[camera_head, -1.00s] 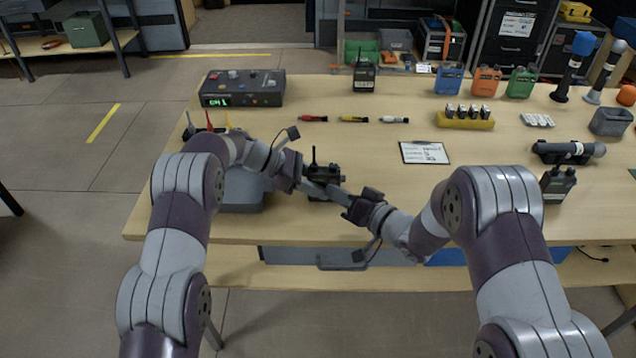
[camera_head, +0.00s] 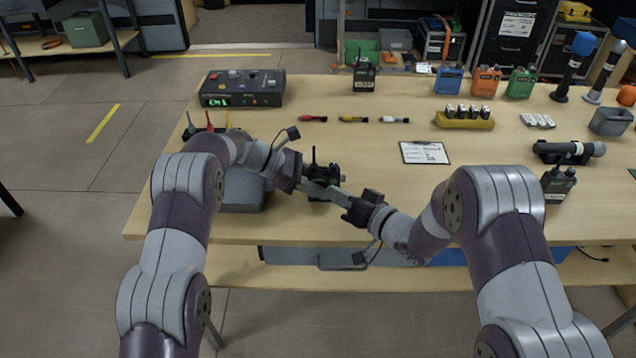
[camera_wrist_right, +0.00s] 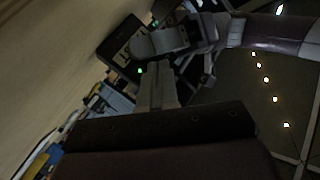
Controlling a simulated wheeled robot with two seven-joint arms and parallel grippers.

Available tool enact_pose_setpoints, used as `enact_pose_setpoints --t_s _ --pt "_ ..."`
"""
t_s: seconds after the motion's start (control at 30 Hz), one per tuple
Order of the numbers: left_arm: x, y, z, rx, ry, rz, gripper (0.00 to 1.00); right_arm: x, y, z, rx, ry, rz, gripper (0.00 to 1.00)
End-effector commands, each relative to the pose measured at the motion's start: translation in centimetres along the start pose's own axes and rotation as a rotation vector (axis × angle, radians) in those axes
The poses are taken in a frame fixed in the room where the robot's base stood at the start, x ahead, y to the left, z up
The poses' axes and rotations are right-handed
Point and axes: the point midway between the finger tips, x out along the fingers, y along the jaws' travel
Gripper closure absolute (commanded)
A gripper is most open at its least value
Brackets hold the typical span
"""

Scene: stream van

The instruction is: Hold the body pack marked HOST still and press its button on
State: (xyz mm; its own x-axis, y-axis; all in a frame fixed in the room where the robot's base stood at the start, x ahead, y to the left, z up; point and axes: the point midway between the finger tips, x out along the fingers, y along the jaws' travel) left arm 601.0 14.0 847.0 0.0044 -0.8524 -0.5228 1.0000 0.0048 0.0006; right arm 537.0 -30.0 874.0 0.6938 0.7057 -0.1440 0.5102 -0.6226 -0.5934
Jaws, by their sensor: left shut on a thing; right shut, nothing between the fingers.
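A black body pack (camera_head: 322,172) with a short upright antenna is near the table's front edge. My left gripper (camera_head: 312,187) is shut on it from the left. My right gripper (camera_head: 328,194) is shut and empty, its tips right at the pack's near side; I cannot tell whether they touch it. In the right wrist view the dark pack (camera_wrist_right: 120,46) is beyond the shut fingertips, and a small green light shows beside them. The pack's marking cannot be read, and the fingers partly hide its face.
Other dark packs stand at the back (camera_head: 364,77) and at the right (camera_head: 557,186). A clipboard (camera_head: 424,153) lies right of centre. A control box (camera_head: 243,88) stands at the back left. A grey bin (camera_head: 241,191) is close beside my left arm.

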Motion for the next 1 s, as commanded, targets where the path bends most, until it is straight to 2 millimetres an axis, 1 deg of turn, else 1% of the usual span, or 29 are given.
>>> enact_pose_setpoints --t_s 0.27,0.6,0.7,0.97,1.0 --pt "0.0 0.0 0.0 -0.001 0.000 0.000 0.93 -0.2 -0.2 0.2 0.000 0.000 0.000 1.00" --pt "0.0 0.0 0.0 -0.001 0.000 0.000 0.93 -3.3 -2.4 2.4 0.002 -0.001 0.000 1.00" --pt "0.0 0.0 0.0 -0.001 0.000 -0.001 0.93 -4.0 -2.9 2.9 0.001 0.000 0.000 1.00" --pt "0.0 0.0 0.0 -0.001 0.000 -0.001 0.93 -4.2 -3.1 3.1 0.001 0.001 0.000 1.00" --pt "0.0 0.0 0.0 -0.001 0.000 -0.001 0.52 -4.2 -3.1 3.1 0.001 0.000 0.000 1.00"
